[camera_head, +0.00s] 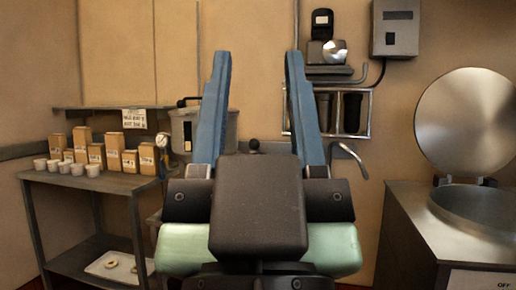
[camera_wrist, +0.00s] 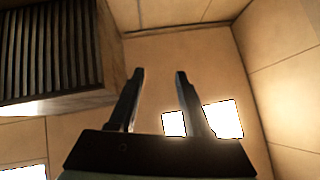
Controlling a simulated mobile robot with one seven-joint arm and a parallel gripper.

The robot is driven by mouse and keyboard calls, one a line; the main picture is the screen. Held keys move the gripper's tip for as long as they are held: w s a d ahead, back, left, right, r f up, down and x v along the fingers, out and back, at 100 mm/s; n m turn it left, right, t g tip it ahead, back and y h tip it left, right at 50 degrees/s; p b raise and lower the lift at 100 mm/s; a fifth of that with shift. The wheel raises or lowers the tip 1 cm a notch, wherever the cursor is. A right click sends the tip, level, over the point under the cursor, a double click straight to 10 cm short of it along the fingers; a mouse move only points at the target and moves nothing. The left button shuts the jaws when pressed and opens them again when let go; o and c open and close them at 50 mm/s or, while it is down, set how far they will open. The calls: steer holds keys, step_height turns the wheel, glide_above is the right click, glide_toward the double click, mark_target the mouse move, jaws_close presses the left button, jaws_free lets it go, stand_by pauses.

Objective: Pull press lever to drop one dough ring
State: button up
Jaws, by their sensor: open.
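My gripper (camera_head: 258,55) is open and empty, raised in front of the camera with its two blue fingers pointing up. It also shows in the wrist view (camera_wrist: 160,74), with nothing between its fingers. A small black knob (camera_head: 254,146) shows between the fingers, behind my gripper. I cannot tell which part is the press lever. Pale dough-like rings (camera_head: 111,263) lie on a white tray (camera_head: 98,272) on the left cart's lower shelf.
The left cart (camera_head: 110,184) holds several cardboard boxes (camera_head: 115,150) and small white cups (camera_head: 65,167). At right stands a metal counter (camera_head: 395,220) with a round vat and raised lid (camera_head: 470,115). The wrist view shows a dark slatted vent (camera_wrist: 50,50) and bright panels.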

steer(key=shift+r+p, duration=0.4)
steer(key=c, duration=0.5)
step_height(320, 180, up, 21)
steer(key=p, duration=2)
steer(key=shift+f+p, duration=0.1)
steer(key=shift+p, duration=0.3)
jaws_close()
steer(key=shift+f, duration=0.15)
